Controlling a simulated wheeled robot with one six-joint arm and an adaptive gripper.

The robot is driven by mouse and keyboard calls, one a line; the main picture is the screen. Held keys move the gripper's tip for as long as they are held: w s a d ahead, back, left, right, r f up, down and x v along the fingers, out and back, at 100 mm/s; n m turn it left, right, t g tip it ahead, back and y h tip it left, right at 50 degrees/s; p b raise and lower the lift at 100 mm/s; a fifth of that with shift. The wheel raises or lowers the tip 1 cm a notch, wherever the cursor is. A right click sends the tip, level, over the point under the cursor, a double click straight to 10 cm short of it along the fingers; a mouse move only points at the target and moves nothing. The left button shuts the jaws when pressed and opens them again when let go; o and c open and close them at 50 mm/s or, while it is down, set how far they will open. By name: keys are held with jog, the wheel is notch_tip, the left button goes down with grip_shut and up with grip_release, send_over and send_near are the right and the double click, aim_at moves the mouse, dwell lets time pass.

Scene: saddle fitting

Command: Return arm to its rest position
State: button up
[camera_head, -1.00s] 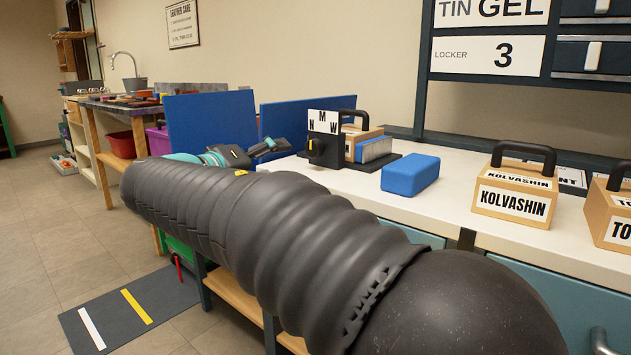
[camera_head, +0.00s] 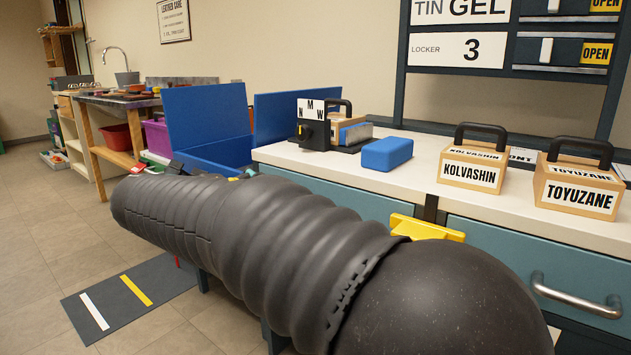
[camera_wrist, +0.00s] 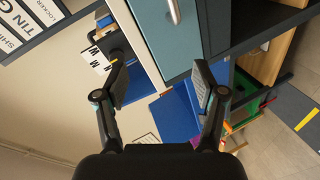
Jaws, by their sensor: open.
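My gripper (camera_wrist: 160,88) is open and empty in the wrist view, its two dark fingers spread apart with no object between them. Behind the fingers, the wrist view shows a teal drawer front (camera_wrist: 165,35) and blue panels, all tilted. In the head view my dark ribbed arm crosses the lower middle in front of the bench.
A white bench (camera_head: 345,185) carries a KOLVASHIN block (camera_head: 471,170), a TOYUZANE block (camera_head: 580,190), a blue block (camera_head: 387,153) and an N-M-W stand (camera_head: 314,128). A drawer handle (camera_head: 576,297) juts out at right.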

jog(key=s+d+f+g+y+p, duration=0.3)
jog(key=s+d+f+g+y, duration=0.35)
jog(key=s+d+f, duration=0.7)
jog(key=s+d+r+m+p, duration=0.3)
jog(key=s+d+m+p, duration=0.2)
jog(key=s+d, duration=0.9)
jog(key=m+y, duration=0.1)
jog(key=m, duration=0.2)
jog(key=shift+s+d, duration=0.3)
jog(key=shift+s, duration=0.1)
